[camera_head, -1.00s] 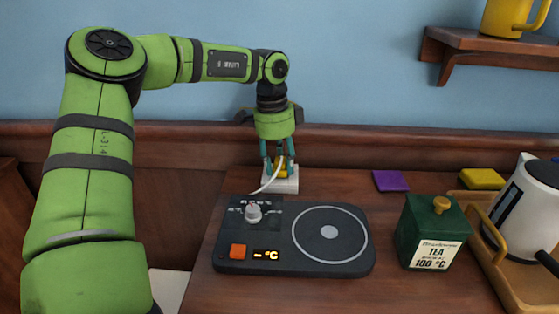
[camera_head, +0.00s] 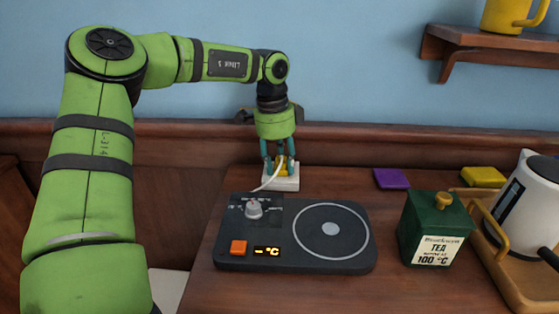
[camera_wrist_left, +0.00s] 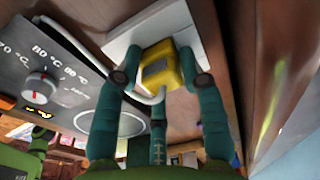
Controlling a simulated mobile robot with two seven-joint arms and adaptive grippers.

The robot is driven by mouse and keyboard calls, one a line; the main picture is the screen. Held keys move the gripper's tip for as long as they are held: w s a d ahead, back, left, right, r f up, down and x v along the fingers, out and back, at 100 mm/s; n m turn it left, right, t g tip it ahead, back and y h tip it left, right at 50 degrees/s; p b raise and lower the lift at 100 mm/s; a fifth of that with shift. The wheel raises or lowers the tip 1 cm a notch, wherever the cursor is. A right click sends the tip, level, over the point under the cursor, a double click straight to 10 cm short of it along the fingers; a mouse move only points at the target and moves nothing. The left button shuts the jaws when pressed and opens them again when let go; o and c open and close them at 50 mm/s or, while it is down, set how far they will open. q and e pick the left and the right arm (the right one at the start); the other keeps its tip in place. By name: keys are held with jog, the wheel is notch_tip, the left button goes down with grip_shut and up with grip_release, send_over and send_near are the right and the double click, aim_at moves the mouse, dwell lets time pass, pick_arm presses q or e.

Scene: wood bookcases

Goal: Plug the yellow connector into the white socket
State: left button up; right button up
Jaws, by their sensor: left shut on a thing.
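My left gripper (camera_head: 280,167) points down and is shut on the yellow connector (camera_head: 283,169). In the left wrist view the connector (camera_wrist_left: 163,66) sits between my teal fingers, with a white cable curving from it. The white socket (camera_head: 283,183) lies on the table below the fingers, near the back edge. In the left wrist view the socket (camera_wrist_left: 124,38) shows behind the connector. The connector is at the socket, but I cannot tell whether it is seated in it. My right gripper is not in view.
A dark hotplate (camera_head: 285,262) with a dial stands just in front of the socket. A purple block (camera_head: 391,178), a yellow block (camera_head: 484,177), a green tea box (camera_head: 433,231) and a kettle (camera_head: 521,205) on a wooden tray (camera_head: 511,283) are to the right.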

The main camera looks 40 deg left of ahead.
pick_arm(q)
jog(key=o, duration=1.2)
jog(key=shift+s+d+f, duration=0.1)
jog(key=shift+s+f, duration=0.2)
jog(key=shift+f, duration=0.3)
jog(key=shift+c, duration=0.2)
jog(key=shift+w+f, duration=0.1)
notch_tip(320, 180, up, 12)
jog(key=a, duration=0.1)
jog(key=shift+s+r, duration=0.25)
